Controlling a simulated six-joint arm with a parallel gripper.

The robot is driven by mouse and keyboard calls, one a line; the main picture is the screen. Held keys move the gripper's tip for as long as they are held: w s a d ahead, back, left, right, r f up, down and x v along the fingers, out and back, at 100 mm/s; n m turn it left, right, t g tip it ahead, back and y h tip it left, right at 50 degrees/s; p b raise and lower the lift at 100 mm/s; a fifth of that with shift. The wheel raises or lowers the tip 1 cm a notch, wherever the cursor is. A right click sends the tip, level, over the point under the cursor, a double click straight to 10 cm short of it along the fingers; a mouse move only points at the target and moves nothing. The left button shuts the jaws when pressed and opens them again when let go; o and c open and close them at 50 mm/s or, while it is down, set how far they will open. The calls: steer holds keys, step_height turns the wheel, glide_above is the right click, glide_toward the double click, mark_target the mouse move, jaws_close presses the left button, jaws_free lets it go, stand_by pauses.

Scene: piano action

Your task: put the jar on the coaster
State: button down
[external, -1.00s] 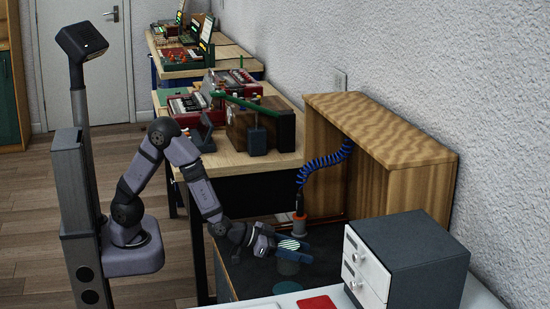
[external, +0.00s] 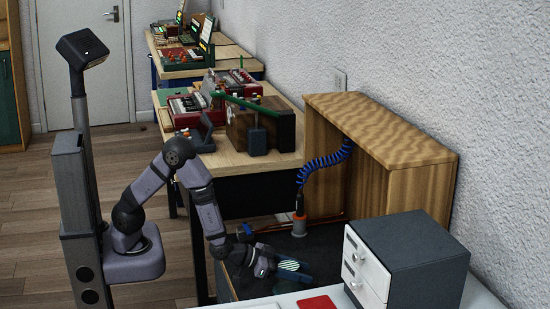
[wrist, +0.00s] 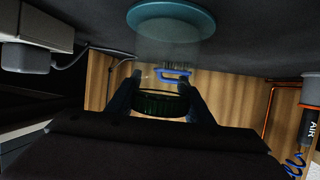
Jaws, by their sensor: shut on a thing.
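My gripper (wrist: 162,88) is shut on the jar (wrist: 160,104); its dark green ribbed part sits between the two fingertips. In the external view, my gripper (external: 278,266) is low over the dark desk, with the jar's pale green striped top (external: 288,265) showing at it. A teal disc, seemingly the coaster (wrist: 172,9), lies on the dark surface at the top of the wrist view. A pale see-through patch lies between it and the held part, probably the jar's clear body. I cannot tell whether the jar touches the coaster.
A grey cabinet with white drawers (external: 408,262) stands to the right, near a red pad (external: 317,304) on the white top. A wooden hutch (external: 380,135) is behind. A coiled blue hose (external: 325,165) ends at an orange-based holder (external: 299,226). A blue object (wrist: 174,73) shows beyond the fingers.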

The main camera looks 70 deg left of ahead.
mark_target(284, 266)
steer(key=shift+f, duration=0.2)
steer(key=c, duration=0.9)
jaws_free()
steer(key=shift+r, duration=0.1)
steer(key=shift+r, duration=0.15)
steer(key=p+v, duration=0.1)
steer(key=v, duration=0.5)
steer(key=shift+s+r+p, duration=0.2)
steer(key=shift+r+p, duration=0.05)
steer(key=shift+p, duration=0.15)
steer(key=p+v, duration=0.3)
steer(key=p, duration=0.3)
steer(key=shift+p, duration=0.3)
steer(key=p+v, duration=0.2)
steer(key=p, duration=0.2)
steer(key=shift+s+a, duration=0.1)
steer(key=shift+s, duration=0.15)
